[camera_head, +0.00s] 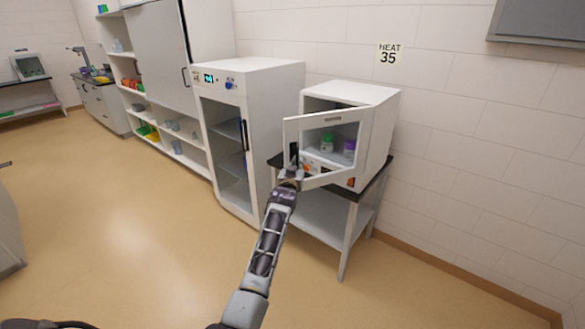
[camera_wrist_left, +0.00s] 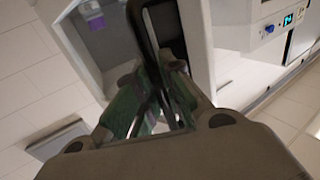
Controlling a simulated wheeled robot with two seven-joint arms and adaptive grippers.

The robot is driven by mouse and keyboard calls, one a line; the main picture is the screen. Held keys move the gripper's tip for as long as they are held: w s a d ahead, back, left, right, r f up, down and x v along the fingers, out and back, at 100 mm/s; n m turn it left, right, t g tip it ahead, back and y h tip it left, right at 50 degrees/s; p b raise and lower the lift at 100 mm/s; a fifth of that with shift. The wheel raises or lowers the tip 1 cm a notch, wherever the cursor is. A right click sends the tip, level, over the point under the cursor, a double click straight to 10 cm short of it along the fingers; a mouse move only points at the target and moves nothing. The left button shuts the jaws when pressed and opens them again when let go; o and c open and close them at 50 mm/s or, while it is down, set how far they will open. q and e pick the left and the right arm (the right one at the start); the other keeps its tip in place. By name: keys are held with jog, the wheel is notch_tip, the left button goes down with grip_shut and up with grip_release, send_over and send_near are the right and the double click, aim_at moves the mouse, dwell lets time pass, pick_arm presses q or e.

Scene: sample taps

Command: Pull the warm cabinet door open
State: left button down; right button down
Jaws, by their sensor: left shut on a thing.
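The warm cabinet (camera_head: 378,100) is a small white box on a dark-topped stand below a "HEAT 35" sign. Its door (camera_head: 300,126), a white frame with a clear window, stands partly open, swung out toward me. A green-capped bottle (camera_head: 327,141) and a purple-capped bottle (camera_head: 349,150) show inside. My left gripper (camera_head: 294,172) is at the door's left edge, shut on the dark door handle (camera_head: 294,153). In the left wrist view the fingers (camera_wrist_left: 155,95) close around the black handle (camera_wrist_left: 150,40). My right gripper is not in view.
A tall white cabinet (camera_head: 252,70) with a glass door and blue display stands just left of the warm cabinet. The stand (camera_head: 350,215) has a lower shelf. Shelving with several small items (camera_head: 170,130) is further left. The floor (camera_head: 130,230) in front is clear.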

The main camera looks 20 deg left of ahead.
pick_arm(q)
jog(key=shift+s+a+f, duration=0.1)
jog(key=shift+a+f, duration=0.05)
jog(key=c, duration=1.9)
grip_release()
jog(key=o, duration=0.4)
jog(key=shift+s+a, duration=0.15)
jog(key=shift+a, duration=0.05)
jog(key=shift+d, duration=0.3)
jog(key=shift+s+d, duration=0.3)
jog(key=shift+s, duration=1.65)
jog(key=shift+s+d, duration=0.3)
jog(key=shift+s, duration=1.7)
jog(key=shift+s+d, duration=0.3)
jog(key=shift+s, duration=1.65)
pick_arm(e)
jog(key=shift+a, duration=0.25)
